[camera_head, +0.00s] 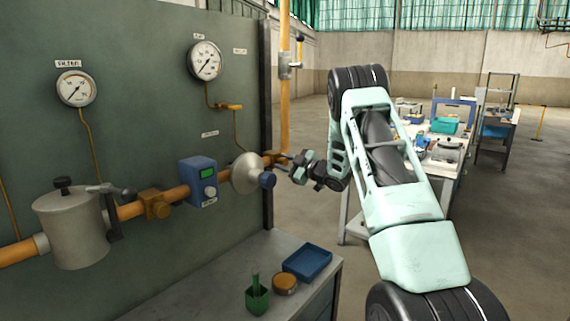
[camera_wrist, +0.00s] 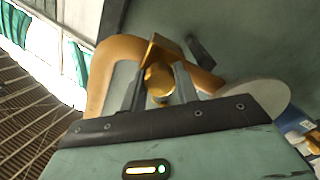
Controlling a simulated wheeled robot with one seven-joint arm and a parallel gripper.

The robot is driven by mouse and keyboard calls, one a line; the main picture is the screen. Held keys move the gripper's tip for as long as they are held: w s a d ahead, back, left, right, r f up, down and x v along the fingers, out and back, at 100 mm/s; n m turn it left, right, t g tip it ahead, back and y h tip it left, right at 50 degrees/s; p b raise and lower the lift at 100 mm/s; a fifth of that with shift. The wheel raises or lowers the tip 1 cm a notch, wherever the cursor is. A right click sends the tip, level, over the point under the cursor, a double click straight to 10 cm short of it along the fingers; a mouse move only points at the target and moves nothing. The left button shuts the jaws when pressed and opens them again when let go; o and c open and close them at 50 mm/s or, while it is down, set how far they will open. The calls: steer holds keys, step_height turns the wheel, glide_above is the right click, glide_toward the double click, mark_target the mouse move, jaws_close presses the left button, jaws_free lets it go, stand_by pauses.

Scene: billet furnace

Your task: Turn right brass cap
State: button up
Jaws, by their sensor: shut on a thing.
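The right brass cap (camera_wrist: 158,79) sits on the orange pipe (camera_wrist: 101,75) in the wrist view, below a square brass block (camera_wrist: 155,48). My gripper (camera_wrist: 157,96) is shut on the cap, with one grey finger on each side of it. In the head view my gripper (camera_head: 283,166) reaches in from the right to the pipe end beside the panel's right edge. There the cap is mostly hidden and too small to make out clearly.
A grey disc-shaped housing (camera_head: 245,173) with a blue knob stands just left of my gripper; the disc also shows in the wrist view (camera_wrist: 262,96). A blue meter box (camera_head: 199,182) is farther left. A bench below holds a blue tray (camera_head: 307,262). A vertical orange pipe (camera_head: 284,110) rises behind.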

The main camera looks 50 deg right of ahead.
steer(key=m, duration=0.4)
steer(key=shift+m+p, duration=0.3)
steer(key=m+p, duration=0.2)
steer(key=m, duration=0.3)
steer(key=shift+d, duration=0.1)
steer(key=m+p, duration=0.2)
steer(key=m, duration=0.3)
steer(key=shift+r, duration=0.1)
steer(key=m+p, duration=0.2)
steer(key=m, duration=0.2)
steer(key=shift+m, duration=0.3)
steer(key=o, duration=1)
steer(key=shift+c, duration=0.2)
steer(key=shift+s, duration=0.1)
